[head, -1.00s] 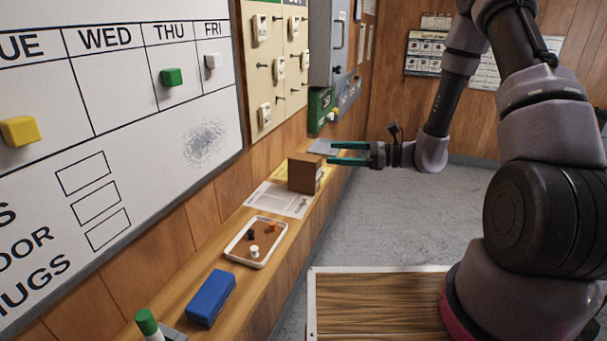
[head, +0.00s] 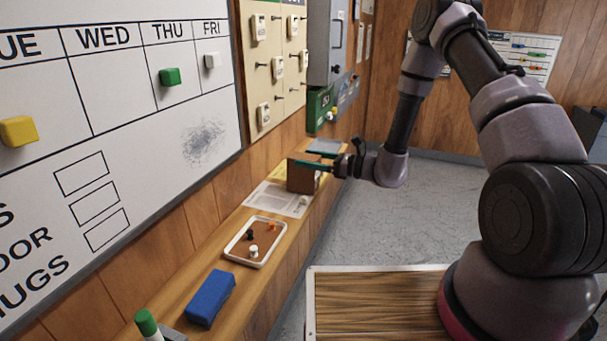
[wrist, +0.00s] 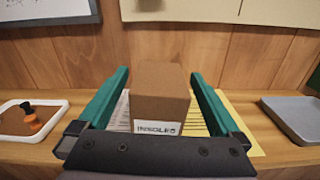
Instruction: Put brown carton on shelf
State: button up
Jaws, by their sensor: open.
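The brown carton (head: 302,176) stands upright on papers on the narrow wooden shelf (head: 190,265) along the wall. In the wrist view the carton (wrist: 160,98) has a white label on its near face. My gripper (head: 316,158) is open, with its green fingers reaching in at the carton. In the wrist view the fingers (wrist: 157,85) lie one on each side of the carton, with a small gap visible at each side. The carton's lower front is partly hidden behind the gripper's dark palm.
A tray (head: 255,242) with small pieces, a blue block (head: 211,298) and a green-capped marker (head: 147,322) sit nearer on the shelf. A grey tray (wrist: 294,117) lies right of the carton. A whiteboard (head: 110,130) hangs above.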

jog(key=shift+x, duration=0.9)
jog(key=shift+c, duration=0.3)
jog(key=c, duration=1.5)
grip_shut()
jog(key=shift+r, duration=0.15)
